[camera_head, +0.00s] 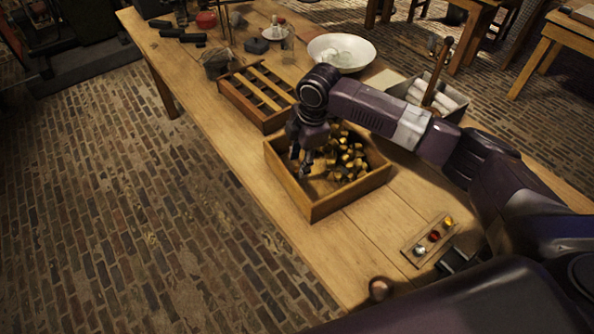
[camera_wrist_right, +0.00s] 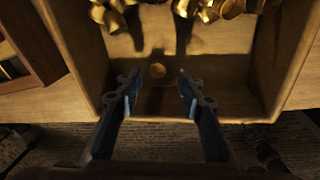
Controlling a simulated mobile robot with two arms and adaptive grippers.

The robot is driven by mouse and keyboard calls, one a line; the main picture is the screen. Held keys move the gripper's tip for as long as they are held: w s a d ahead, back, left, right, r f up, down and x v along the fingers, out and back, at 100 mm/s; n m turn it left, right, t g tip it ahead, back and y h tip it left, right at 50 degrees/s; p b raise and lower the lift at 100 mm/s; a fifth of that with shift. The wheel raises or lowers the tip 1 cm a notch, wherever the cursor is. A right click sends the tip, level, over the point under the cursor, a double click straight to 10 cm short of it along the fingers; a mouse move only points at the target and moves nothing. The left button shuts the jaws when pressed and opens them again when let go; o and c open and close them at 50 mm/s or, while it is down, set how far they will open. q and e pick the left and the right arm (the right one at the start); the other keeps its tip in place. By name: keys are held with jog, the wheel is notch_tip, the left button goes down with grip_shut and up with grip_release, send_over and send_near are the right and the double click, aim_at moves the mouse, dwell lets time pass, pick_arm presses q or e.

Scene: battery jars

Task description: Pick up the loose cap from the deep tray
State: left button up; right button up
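The deep tray (camera_head: 289,186) is an open wooden box near the table's left edge in the head view. A pile of brass caps (camera_head: 347,158) fills its right and far part. In the right wrist view, one loose cap (camera_wrist_right: 157,70), small, round and brass-coloured, lies alone on the tray floor, apart from the pile (camera_wrist_right: 215,10). My right gripper (camera_head: 304,172) reaches down into the left part of the tray. In the right wrist view its fingers (camera_wrist_right: 158,88) are spread with nothing between them, and the cap shows just beyond the gap. My left gripper is not in view.
A slatted wooden rack (camera_head: 247,103) stands just behind the tray. A white bowl (camera_head: 352,66) and a box with white rolls (camera_head: 440,91) are farther back. A small board (camera_head: 411,250) with three coloured pieces lies at the right. Bare tabletop (camera_head: 360,225) lies between tray and board.

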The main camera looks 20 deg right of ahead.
aim_at(298, 168)
jog(key=f, duration=0.3)
jog(key=shift+w+f, duration=0.1)
jog(key=shift+w, duration=0.1)
jog(key=shift+c, duration=0.4)
jog(key=c, duration=0.7)
